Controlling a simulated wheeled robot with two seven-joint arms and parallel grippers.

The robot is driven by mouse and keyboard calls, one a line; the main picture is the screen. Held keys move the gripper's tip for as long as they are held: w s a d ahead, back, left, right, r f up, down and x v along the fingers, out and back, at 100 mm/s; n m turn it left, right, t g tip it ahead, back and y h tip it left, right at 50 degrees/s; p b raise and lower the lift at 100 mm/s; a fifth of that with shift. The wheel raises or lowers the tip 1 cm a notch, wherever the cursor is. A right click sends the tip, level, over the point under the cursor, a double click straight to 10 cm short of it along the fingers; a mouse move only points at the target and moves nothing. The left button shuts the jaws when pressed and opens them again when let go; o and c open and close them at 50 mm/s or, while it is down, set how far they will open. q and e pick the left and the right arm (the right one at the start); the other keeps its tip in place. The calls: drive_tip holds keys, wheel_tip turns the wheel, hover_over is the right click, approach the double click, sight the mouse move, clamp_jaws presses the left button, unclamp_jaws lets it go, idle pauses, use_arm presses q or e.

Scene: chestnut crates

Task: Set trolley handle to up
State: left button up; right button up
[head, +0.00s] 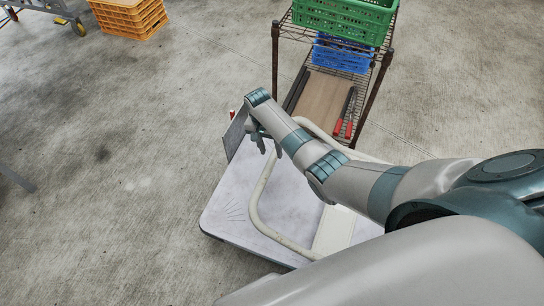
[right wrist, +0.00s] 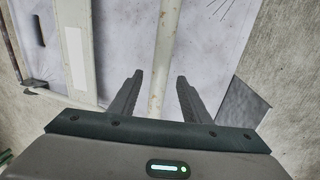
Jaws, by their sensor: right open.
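The trolley is a flat pale platform (head: 228,208) on the concrete floor. Its cream tube handle (head: 256,205) appears folded low over the platform; its exact tilt is hard to judge. My right gripper (head: 267,148) is at the far side of the platform, partly hidden by my right arm. In the right wrist view the right gripper (right wrist: 161,92) is open, with its fingers on either side of a cream handle tube (right wrist: 165,55). A gap shows on each side of the tube. My left gripper is out of view.
A wire rack (head: 275,60) stands beyond the trolley, with a green crate (head: 345,18), a blue crate (head: 342,55) and red-handled tools (head: 344,127). An orange crate (head: 130,17) is at the far left. The floor left of the trolley is clear.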

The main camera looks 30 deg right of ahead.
sight(272, 156)
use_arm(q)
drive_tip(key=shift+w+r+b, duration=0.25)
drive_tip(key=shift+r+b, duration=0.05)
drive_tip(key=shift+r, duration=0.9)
use_arm(e)
drive_tip(key=shift+s+d+f, duration=0.1)
drive_tip(key=shift+f, duration=0.8)
drive_tip(key=shift+s+d+f, duration=0.1)
drive_tip(key=shift+f, duration=0.8)
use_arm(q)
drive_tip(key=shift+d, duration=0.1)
use_arm(e)
clamp_jaws()
